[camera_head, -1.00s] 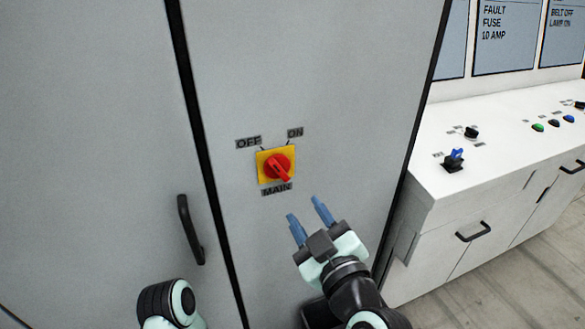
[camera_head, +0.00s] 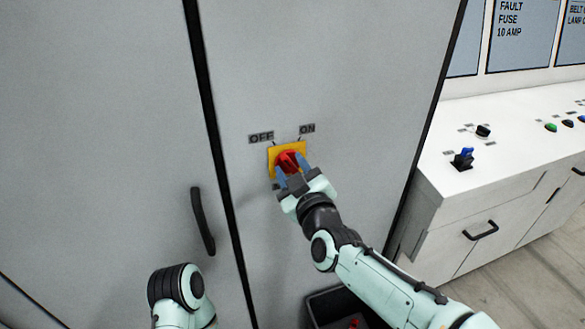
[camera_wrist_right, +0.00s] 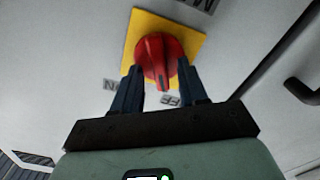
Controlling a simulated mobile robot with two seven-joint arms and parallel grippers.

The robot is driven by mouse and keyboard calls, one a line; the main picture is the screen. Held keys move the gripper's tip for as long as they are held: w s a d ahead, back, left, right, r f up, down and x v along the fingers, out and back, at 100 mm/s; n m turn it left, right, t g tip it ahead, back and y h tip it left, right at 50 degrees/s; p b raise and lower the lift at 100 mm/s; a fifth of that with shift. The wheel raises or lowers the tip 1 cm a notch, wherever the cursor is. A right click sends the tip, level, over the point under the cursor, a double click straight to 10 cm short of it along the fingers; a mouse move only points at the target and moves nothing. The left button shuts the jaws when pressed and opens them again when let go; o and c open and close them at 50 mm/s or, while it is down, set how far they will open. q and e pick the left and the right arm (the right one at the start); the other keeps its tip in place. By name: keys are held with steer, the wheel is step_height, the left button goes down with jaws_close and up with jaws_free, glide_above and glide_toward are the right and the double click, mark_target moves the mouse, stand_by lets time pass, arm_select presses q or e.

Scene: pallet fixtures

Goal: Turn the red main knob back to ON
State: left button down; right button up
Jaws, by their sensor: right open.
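The red main knob (camera_head: 287,160) sits on a yellow square plate (camera_head: 273,153) on the grey cabinet door, below the OFF label (camera_head: 261,138) and the ON label (camera_head: 307,128). My right gripper (camera_head: 291,169) is open at the knob, its blue fingers one on each side of the handle and partly hiding it. In the right wrist view, the knob (camera_wrist_right: 155,58) shows between the spread fingertips (camera_wrist_right: 160,72). Its ridge points down the picture, its end between the two upside-down labels, nearer OFF. Contact with the fingers cannot be told. My left gripper is out of view.
A black door handle (camera_head: 203,221) stands left of the door seam. At right is a white console (camera_head: 500,190) with a blue switch (camera_head: 464,157) and several buttons. A dark bin (camera_head: 322,304) stands low, partly behind my right arm. The door around the knob is clear.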

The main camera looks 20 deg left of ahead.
jaws_close()
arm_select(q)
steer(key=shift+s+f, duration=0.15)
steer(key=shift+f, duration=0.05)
arm_select(e)
steer(key=shift+m, duration=0.3)
steer(key=shift+d+m+b, duration=0.1)
steer(key=shift+m+b, duration=0.45)
steer(key=shift+m, duration=0.25)
steer(key=m+b, duration=0.1)
steer(key=m, duration=0.1)
steer(key=shift+m, duration=0.3)
steer(key=m+b, duration=0.1)
steer(key=m, duration=0.2)
steer(key=shift+w+d+m, duration=0.1)
steer(key=shift+d+m, duration=0.05)
steer(key=shift+m, duration=0.15)
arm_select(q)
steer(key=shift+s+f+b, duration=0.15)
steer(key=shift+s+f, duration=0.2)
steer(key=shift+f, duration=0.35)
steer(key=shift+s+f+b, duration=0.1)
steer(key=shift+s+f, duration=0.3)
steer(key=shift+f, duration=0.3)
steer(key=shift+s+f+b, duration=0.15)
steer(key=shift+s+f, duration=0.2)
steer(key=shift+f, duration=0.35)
arm_select(e)
steer(key=shift+d+m, duration=0.1)
steer(key=shift+m, duration=1.6)
